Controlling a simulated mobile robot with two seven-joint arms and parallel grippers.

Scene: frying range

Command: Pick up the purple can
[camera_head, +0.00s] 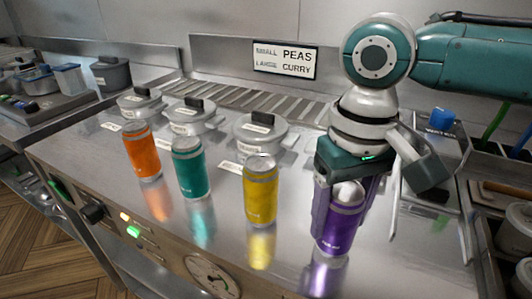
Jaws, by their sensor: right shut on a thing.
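The purple can (340,228) is upright at the right end of a row of cans in the head view. My right gripper (346,195) comes down over it from above and is shut on it. The gripper's fingers and palm hide the upper part of the can. A reflection shows below the can, and I cannot tell whether its base touches the counter. My left gripper is not in view.
Yellow (260,190), teal (191,167) and orange (142,150) cans stand to the left on the steel counter (110,185). Lidded pots (260,142) stand behind them. A sign (284,60) is on the back wall. A tray with a blue item (440,119) is at right.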

